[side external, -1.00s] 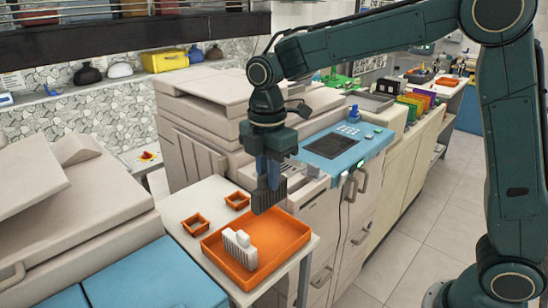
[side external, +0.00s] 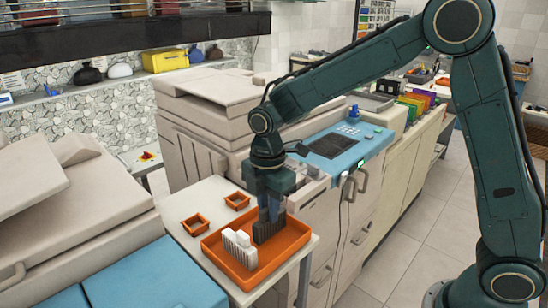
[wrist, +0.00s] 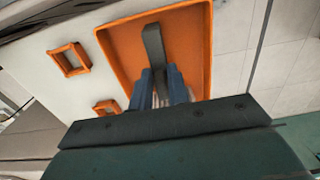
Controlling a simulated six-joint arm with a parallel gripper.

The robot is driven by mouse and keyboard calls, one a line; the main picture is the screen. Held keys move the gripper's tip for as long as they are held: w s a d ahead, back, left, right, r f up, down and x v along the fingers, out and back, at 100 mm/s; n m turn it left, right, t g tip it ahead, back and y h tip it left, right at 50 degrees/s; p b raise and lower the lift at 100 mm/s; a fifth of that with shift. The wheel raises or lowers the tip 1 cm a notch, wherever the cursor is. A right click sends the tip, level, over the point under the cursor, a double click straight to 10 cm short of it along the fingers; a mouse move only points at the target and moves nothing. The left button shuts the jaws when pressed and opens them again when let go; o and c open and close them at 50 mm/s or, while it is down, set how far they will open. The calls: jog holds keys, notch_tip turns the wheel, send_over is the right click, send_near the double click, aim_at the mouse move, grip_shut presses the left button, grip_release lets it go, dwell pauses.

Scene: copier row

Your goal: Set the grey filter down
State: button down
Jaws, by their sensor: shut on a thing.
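My gripper (side external: 270,213) is shut on the dark grey filter (side external: 268,230), a ribbed block, low over the orange tray (side external: 281,260). In the side view the filter is inside the tray's outline, beside a white ribbed block (side external: 240,248). I cannot tell whether its underside touches the tray floor. In the wrist view the filter (wrist: 154,45) sticks out between the blue fingers (wrist: 160,88), above the tray (wrist: 190,30). The gripper points straight down.
A copier with a blue panel (side external: 335,143) stands close behind the gripper. The tray's front right part is clear.

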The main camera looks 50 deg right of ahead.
jog(key=shift+f, duration=0.2)
jog(key=shift+f, duration=0.1)
jog(key=c, duration=1.3)
grip_release()
jog(key=shift+c, duration=0.2)
notch_tip(320, 180, up, 12)
